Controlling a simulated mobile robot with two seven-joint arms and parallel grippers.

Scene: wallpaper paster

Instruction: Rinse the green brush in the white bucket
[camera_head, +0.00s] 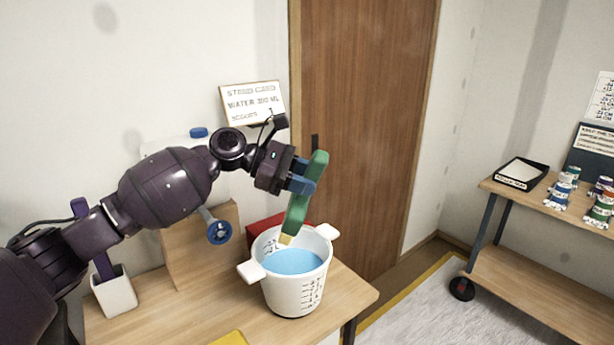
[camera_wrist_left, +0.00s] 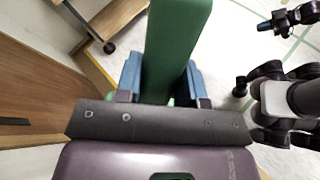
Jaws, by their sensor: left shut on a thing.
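The green brush (camera_head: 300,205) is held by my left gripper (camera_head: 304,182), whose blue fingers are shut on its handle. The brush hangs tilted, its pale bristle tip pointing down at the far side of the white bucket (camera_head: 297,293). The bucket stands on the wooden table and holds blue water (camera_head: 292,262). The tip overlaps the bucket's opening in the head view; I cannot tell if it touches the water. In the left wrist view the green handle (camera_wrist_left: 178,45) runs between the blue fingers. My right gripper (camera_wrist_left: 282,22) shows small at the upper right of that view; its jaw state is unclear.
Behind the bucket are a red object (camera_head: 262,230) and a wooden board (camera_head: 190,262). A white holder (camera_head: 115,294) stands at the table's left. A sign (camera_head: 252,103) is on the wall. A shelf (camera_head: 540,200) with several paint cans stands at right, beyond open floor.

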